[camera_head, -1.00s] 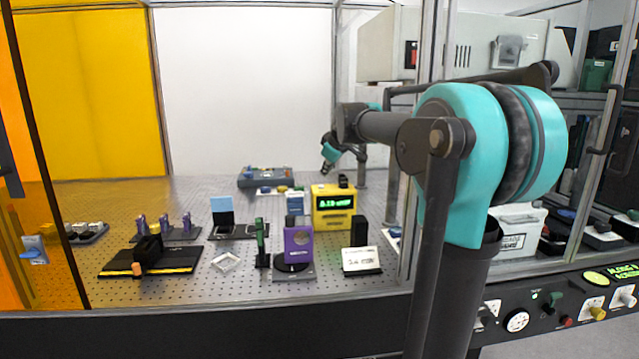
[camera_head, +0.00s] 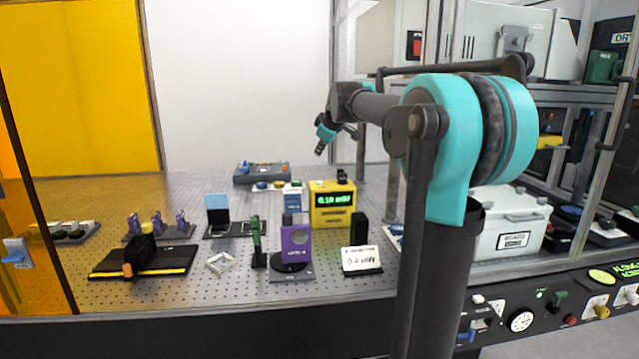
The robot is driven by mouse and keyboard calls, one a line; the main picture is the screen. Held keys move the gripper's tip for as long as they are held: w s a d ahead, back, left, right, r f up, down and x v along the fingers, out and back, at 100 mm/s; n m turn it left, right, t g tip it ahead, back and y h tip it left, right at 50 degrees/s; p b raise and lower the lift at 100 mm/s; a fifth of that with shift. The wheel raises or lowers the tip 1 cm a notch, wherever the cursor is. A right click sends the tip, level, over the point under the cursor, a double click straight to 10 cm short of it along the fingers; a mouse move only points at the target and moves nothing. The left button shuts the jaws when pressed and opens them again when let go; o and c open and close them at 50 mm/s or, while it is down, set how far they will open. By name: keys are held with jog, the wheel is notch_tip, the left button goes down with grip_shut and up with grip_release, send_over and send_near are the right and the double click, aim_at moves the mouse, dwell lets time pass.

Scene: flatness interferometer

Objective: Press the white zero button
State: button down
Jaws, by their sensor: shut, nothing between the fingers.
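My gripper (camera_head: 320,146) hangs from the far end of my arm, above the back of the perforated table (camera_head: 330,262). It is small and dark in the head view, shut and empty, and appears clear of everything. A yellow meter (camera_head: 321,217) with a green lit display (camera_head: 333,200) stands on the table below and to the right of it. Some small dark and yellow parts sit on top of the meter. I cannot tell which part is the white zero button.
A grey control box (camera_head: 262,174) stands at the back. A metal frame post (camera_head: 361,125) rises right of my gripper.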

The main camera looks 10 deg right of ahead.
aim_at(320, 182)
jog(key=shift+f, duration=3.65)
jog(key=shift+f, duration=0.45)
jog(key=shift+f, duration=0.4)
jog(key=shift+r, duration=0.85)
jog(key=shift+r, duration=2.55)
